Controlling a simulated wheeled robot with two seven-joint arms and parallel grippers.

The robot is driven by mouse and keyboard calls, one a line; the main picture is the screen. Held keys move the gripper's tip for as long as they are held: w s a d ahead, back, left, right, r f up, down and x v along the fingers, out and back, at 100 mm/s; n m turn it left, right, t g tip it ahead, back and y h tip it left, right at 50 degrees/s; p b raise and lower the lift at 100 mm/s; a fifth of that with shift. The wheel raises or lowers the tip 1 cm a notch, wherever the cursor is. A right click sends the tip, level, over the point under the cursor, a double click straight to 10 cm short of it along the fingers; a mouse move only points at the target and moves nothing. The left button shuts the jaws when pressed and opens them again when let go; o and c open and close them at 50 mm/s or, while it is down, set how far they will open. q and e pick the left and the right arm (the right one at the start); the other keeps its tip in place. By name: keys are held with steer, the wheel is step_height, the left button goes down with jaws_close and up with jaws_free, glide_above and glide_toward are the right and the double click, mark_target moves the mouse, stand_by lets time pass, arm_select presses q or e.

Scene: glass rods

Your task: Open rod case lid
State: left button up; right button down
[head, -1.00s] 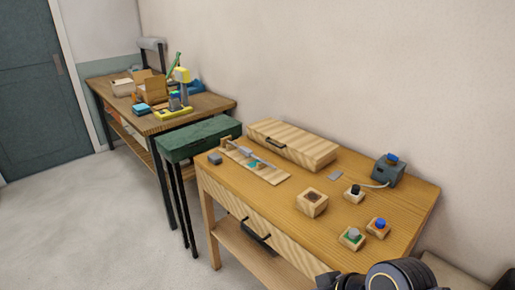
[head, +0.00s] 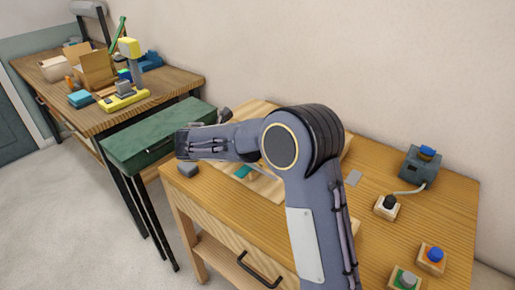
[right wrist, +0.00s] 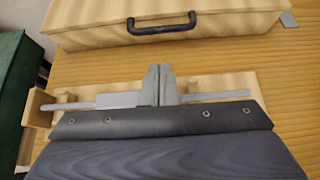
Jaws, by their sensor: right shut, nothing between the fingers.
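The rod case appears to be the pale wooden box at the back of the wooden table, with its lid down. Most of it is behind my right arm in the head view, with a corner showing (head: 252,106). In the right wrist view the case (right wrist: 225,28) lies across the top, with a black handle (right wrist: 163,27) on its near side. My right gripper (right wrist: 157,72) is shut and empty, its fingertips pointing toward the case and apart from the handle. It is over the pale wooden board. My left gripper is not in view.
The board (right wrist: 225,82) carries a thin grey rod. A green box (head: 150,140) stands left of the table. A grey device (head: 420,167) and small blocks with knobs (head: 432,257) occupy the table's right side. A cluttered second table (head: 175,84) stands beyond.

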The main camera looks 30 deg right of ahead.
steer(key=shift+w+d+f, duration=0.15)
steer(key=shift+d, duration=0.05)
steer(key=x, duration=0.9)
steer(key=shift+d, duration=0.1)
